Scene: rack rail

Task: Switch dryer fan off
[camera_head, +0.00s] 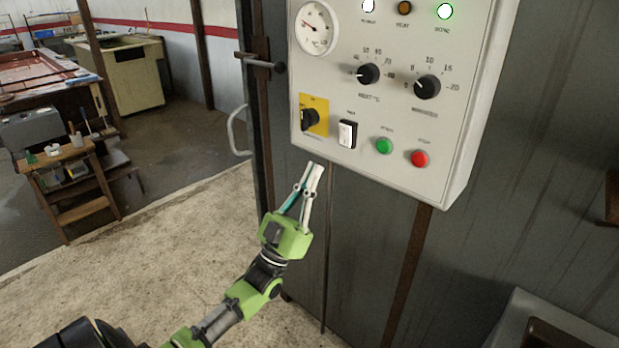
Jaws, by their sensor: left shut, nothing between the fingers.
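A light grey control panel (450,115) hangs on the dark metal wall. On it are a black rotary switch (310,118) on a yellow plate, a white rocker switch (347,134), a green button (384,146) and a red button (420,158). Above them are two black dials (368,74) (427,87). The labels are too small to read surely. My left gripper (315,167) is shut and empty, with its tips just below the panel's lower left part. My right gripper is out of view.
A round gauge (315,28) sits at the panel's upper left. A door handle (238,132) and a latch (262,64) stick out left of the panel. A wooden step stand (75,180) and benches stand farther left. The floor between is clear.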

